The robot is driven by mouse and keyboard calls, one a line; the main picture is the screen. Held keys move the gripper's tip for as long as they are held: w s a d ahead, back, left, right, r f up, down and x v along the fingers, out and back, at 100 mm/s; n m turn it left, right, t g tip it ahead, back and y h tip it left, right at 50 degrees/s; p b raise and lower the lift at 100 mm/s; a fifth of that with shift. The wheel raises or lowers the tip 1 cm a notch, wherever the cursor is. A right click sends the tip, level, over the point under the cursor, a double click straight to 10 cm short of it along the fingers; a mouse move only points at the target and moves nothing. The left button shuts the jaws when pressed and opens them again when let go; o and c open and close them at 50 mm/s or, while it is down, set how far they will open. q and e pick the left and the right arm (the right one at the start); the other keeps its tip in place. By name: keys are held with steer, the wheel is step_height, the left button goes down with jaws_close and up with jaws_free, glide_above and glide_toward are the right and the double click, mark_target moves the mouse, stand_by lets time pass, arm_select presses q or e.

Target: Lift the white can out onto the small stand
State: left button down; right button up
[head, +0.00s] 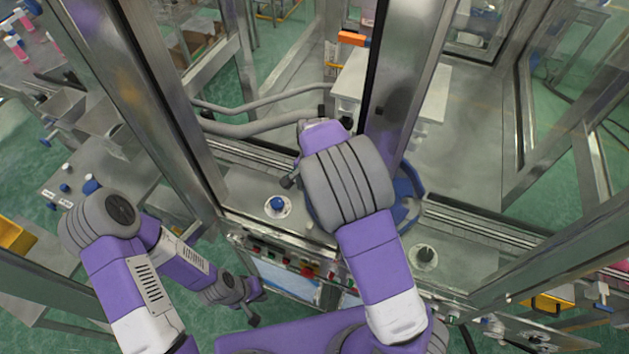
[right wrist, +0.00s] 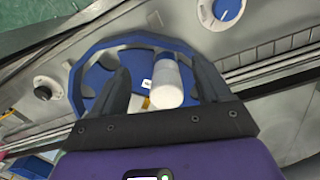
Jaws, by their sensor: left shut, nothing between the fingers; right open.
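The white can (right wrist: 168,78) shows in the right wrist view, inside a blue ring-shaped holder (right wrist: 88,52). My right gripper (right wrist: 158,72) is open, with one finger on each side of the can and visible space beside it. In the head view my right wrist hides the can and part of the blue holder (head: 410,197). A small round white piece with a blue top (head: 277,206), possibly the small stand, is left of my right wrist; it also shows in the right wrist view (right wrist: 222,12). My left gripper (head: 254,306) is shut and empty at the lower left, by the front panel.
A white round dial with a dark knob (head: 425,257) sits right of the holder. Metal posts (head: 400,90) frame the machine close to my right arm. A grey hose (head: 255,128) runs behind. A button panel (head: 305,268) lies along the front edge.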

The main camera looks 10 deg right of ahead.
steer(key=w+d+m, duration=0.1)
steer(key=w+d+r, duration=0.1)
steer(key=w, duration=0.1)
steer(key=shift+m+t, duration=0.3)
steer(key=shift+m, duration=0.1)
steer(key=f, duration=0.7)
steer(key=shift+s+d+p, duration=0.25)
steer(key=shift+p, duration=0.05)
steer(key=shift+c, duration=0.2)
jaws_close()
